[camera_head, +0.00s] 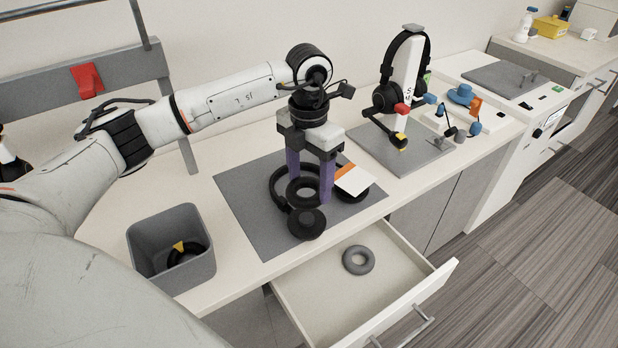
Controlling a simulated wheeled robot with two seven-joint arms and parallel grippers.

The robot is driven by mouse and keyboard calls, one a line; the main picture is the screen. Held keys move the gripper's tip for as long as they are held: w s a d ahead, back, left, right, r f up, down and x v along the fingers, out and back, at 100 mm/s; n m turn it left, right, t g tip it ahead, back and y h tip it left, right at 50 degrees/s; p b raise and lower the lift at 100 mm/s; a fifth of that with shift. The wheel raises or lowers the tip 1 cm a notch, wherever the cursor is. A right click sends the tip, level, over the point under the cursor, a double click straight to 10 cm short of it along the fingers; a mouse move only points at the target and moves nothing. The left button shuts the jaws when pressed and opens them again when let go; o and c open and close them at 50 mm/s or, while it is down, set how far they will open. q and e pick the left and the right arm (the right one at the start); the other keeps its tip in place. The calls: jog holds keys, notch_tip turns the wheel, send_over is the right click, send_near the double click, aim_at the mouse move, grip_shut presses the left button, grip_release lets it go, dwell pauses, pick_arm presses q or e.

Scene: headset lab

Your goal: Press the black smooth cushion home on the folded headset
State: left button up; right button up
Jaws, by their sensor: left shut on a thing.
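The folded black headset (278,186) lies on a grey mat (262,243) on the counter. One round ear cup (306,223) is at its near end; another dark round part shows beside a white and orange card. My left gripper (310,188) points down over the headset, its purple fingers either side of a black ring-shaped cushion (302,186). It is shut on this cushion. The fingers partly hide the cushion and headset, so I cannot tell whether the cushion touches the cup below. My right gripper is not in view.
The white and orange card (353,180) is just right of the fingers. A grey bin (208,262) holds a dark ring and a yellow piece. An open drawer (312,306) holds a grey ring cushion (358,260). Another headset (424,62) hangs on a stand behind right.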

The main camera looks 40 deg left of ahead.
pick_arm(q)
jog(key=b, duration=0.4)
send_over(310, 215)
jog(key=shift+f, duration=2.9)
jog(key=shift+f+b, duration=0.7)
jog(key=shift+f, duration=0.5)
jog(key=o, duration=1.1)
jog(key=shift+r, duration=0.1)
notch_tip(310, 215, up, 10)
jog(key=shift+r, duration=0.15)
jog(key=shift+s, duration=0.1)
